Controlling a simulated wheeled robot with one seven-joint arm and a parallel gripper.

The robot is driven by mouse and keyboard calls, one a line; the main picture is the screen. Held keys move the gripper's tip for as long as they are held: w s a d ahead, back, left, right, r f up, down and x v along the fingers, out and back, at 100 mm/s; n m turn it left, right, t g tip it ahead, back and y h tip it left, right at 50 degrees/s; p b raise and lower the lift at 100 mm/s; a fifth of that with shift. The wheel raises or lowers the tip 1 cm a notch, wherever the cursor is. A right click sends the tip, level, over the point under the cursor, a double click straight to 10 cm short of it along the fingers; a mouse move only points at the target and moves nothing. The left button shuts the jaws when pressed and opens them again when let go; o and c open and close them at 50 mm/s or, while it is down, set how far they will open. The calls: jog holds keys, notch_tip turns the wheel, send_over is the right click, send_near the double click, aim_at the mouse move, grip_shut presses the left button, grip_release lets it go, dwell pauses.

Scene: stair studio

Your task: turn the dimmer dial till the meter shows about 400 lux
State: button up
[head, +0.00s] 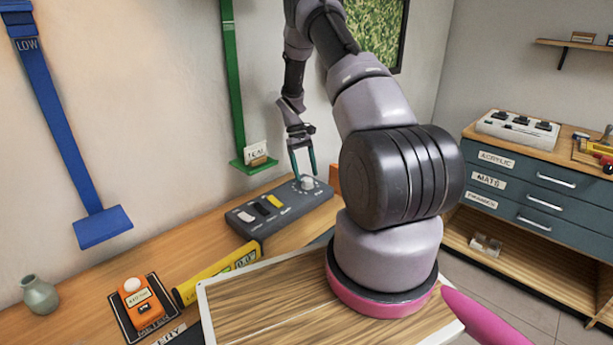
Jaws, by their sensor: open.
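The dimmer dial (307,182) is a small light knob at the far right end of a dark grey control box (283,222) on the wooden bench. My gripper (303,172) is open, its dark fingers pointing down at the dial. The fingertips look close to the knob, one on each side; I cannot tell whether they touch it. The orange meter (143,300) with a white dome sits on a black mat at the front left. Its small display is too small to read.
A yellow level (218,274) lies between meter and box. A green vase (40,296) stands at the left. Blue (102,227) and green (253,166) wall brackets hang above the bench. A drawer cabinet (545,185) stands at the right.

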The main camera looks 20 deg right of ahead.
jog(key=v, duration=0.5)
jog(key=shift+w+r, duration=0.15)
jog(key=shift+r, duration=0.25)
jog(key=s+a+r+m+t, duration=0.1)
jog(key=s+a+r+t, duration=0.15)
jog(key=r, duration=0.65)
jog(key=s+a+r+m+t+y, duration=0.1)
jog(key=s+a+r, duration=0.2)
jog(key=r, duration=0.6)
jog(key=s+a+r+m+t, duration=0.1)
jog(key=s+a+r+t, duration=0.15)
jog(key=r, duration=0.65)
jog(key=s+a+r+m+t, duration=0.1)
jog(key=s+a+r+t, duration=0.1)
jog(key=s, duration=0.5)
jog(key=s+a+r+m+t+y, duration=0.1)
jog(key=s+r, duration=0.3)
jog(key=s, duration=0.4)
jog(key=s+a+r+m+t, duration=0.1)
jog(key=s+a+r+t, duration=0.1)
jog(key=s+a+r, duration=0.2)
jog(key=shift+s+t+y, duration=0.3)
jog(key=shift+s, duration=1.45)
